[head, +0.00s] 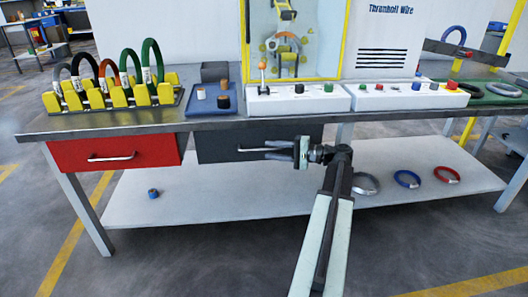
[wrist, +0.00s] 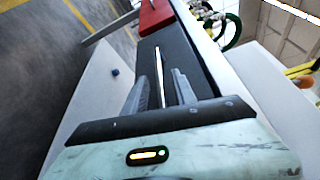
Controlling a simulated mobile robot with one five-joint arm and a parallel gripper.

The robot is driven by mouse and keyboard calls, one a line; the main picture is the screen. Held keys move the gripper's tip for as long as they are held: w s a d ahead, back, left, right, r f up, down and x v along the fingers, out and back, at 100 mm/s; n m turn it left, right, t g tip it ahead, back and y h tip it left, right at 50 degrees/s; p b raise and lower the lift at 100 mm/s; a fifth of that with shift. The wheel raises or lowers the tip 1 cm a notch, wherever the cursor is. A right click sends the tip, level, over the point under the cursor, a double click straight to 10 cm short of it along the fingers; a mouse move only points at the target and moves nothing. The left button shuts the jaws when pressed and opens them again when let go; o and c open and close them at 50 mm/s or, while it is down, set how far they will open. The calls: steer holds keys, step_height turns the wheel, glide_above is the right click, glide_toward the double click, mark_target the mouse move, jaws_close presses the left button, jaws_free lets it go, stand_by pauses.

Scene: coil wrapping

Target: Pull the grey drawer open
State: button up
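The grey drawer (head: 220,142) sits under the tabletop, right of the red drawer, and looks closed. Its pale bar handle (wrist: 158,70) shows in the wrist view on the dark drawer front (wrist: 170,48). My gripper (head: 252,149) is in front of the drawer with its fingers pointing left along the handle. In the wrist view my gripper (wrist: 160,88) is open, one finger on each side of the handle line. I cannot tell whether either finger touches the handle. In the head view the fingers partly hide the handle.
The red drawer (head: 115,152) is beside the grey one. The workbench (head: 150,122) carries a coil rack (head: 112,95), a blue tray (head: 210,104) and button panels (head: 300,101). Floor in front is clear.

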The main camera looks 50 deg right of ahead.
mark_target(263, 149)
steer(key=shift+x, duration=1.95)
jaws_close()
